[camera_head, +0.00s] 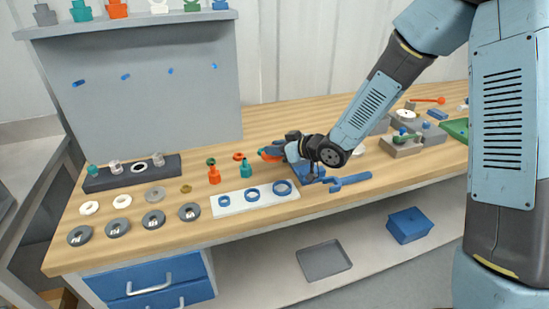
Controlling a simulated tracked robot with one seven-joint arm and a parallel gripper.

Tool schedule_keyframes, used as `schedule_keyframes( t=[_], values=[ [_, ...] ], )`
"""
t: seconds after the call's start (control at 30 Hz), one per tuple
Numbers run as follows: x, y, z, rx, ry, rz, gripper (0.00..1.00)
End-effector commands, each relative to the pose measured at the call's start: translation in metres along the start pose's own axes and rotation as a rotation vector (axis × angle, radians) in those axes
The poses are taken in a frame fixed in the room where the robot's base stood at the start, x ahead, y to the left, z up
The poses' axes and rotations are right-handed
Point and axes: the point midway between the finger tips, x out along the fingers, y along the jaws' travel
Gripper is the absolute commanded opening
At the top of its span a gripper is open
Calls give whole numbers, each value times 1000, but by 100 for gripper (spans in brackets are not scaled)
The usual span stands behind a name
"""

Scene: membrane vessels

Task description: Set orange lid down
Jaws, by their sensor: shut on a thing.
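My gripper (273,152) is low over the middle of the workbench, reaching in from the right. It is shut on an orange piece, the orange lid (265,155), which is small and partly hidden by the fingers. I cannot tell whether the lid touches the table. An orange bottle-shaped vessel (214,175) stands upright to the left of my gripper. A flat orange ring (238,156) lies just left of the gripper, apart from it.
A teal vessel (246,169) stands close to the gripper. A white plate (256,198) with blue rings lies in front. Grey discs (154,220) and a dark rack (132,173) are at left. A grey panel (160,95) stands behind.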

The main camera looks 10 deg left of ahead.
Motion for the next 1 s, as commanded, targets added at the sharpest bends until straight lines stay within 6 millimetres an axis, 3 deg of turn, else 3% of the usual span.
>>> schedule_keyframes(
  t=[0.3, 0.6, 1.0],
  values=[
    [14, 5, 9, 0, -1, 0, 0],
    [26, 6, 37, 0, 0, 0, 0],
    [28, 5, 40, 0, 0, 0, 0]
  ],
)
